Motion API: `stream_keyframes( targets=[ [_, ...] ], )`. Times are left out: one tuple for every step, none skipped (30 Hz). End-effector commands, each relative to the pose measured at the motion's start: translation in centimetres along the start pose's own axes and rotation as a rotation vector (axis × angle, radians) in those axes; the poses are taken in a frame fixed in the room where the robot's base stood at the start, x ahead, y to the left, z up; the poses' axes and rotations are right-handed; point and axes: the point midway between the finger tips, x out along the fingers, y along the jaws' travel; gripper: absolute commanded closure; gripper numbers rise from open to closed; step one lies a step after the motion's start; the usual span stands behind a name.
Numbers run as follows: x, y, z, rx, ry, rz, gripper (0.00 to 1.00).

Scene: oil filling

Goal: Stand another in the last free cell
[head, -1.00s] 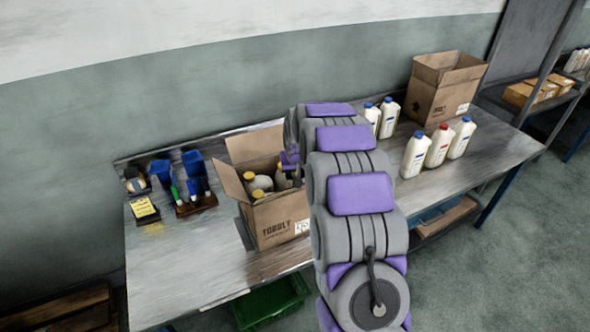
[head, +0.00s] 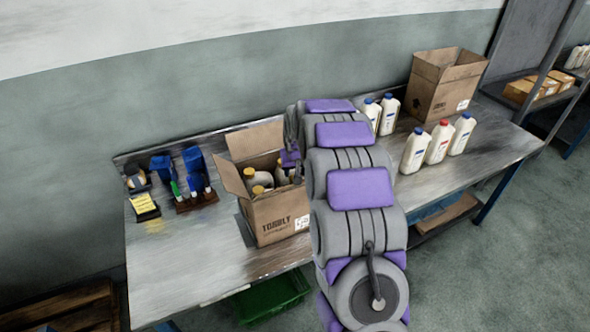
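An open cardboard box (head: 283,221) stands on the table left of my arm. Several pale bottles with yellow caps (head: 257,178) stand inside it; the box's right part is hidden by my arm. My gripper (head: 291,160) is at the box's right side, over or near its opening. Its fingers are mostly hidden behind my arm, so I cannot tell whether it holds a bottle. Right of my arm stand white bottles: two with blue caps at the back (head: 389,114), and in front a blue-capped one (head: 414,151), a red-capped one (head: 438,142) and another blue-capped one (head: 462,134).
A second open box (head: 446,84) stands at the table's back right. Blue holders with pens (head: 195,172), a yellow notepad (head: 144,205) and a tape roll (head: 135,177) are at the left. The table's front left (head: 185,270) is clear. A green crate (head: 272,299) is below.

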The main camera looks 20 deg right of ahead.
Motion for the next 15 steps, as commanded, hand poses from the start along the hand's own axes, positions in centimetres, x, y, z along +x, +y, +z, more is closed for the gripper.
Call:
stream_keyframes(
  targets=[
    [0.04,0.00,0.02,0.000,-0.001,0.000,0.47],
    [0.06,-0.01,0.02,0.000,-0.001,0.000,0.44],
    [0.09,-0.01,0.03,0.000,-0.002,0.000,0.40],
    [0.11,-0.02,0.04,0.000,-0.003,0.000,0.37],
    [0.12,-0.02,0.04,0.000,-0.003,0.000,0.34],
    [0.14,-0.03,0.05,0.000,-0.003,0.000,0.31],
    [0.15,-0.03,0.06,0.000,-0.004,0.000,0.31],
    [0.14,-0.03,0.06,0.000,-0.003,0.000,0.31],
    [0.14,-0.03,0.07,0.000,-0.004,0.000,0.31],
    [0.14,-0.02,0.07,0.000,-0.004,0.000,0.31],
    [0.14,-0.02,0.07,0.000,-0.004,0.000,0.31],
    [0.16,-0.03,0.10,0.000,-0.005,0.000,0.31],
    [0.13,-0.03,0.10,0.000,-0.005,0.000,0.31],
    [0.05,-0.03,0.09,0.000,-0.004,0.000,0.31],
    [-0.15,-0.03,0.06,0.000,-0.004,0.000,0.31]
  ],
)
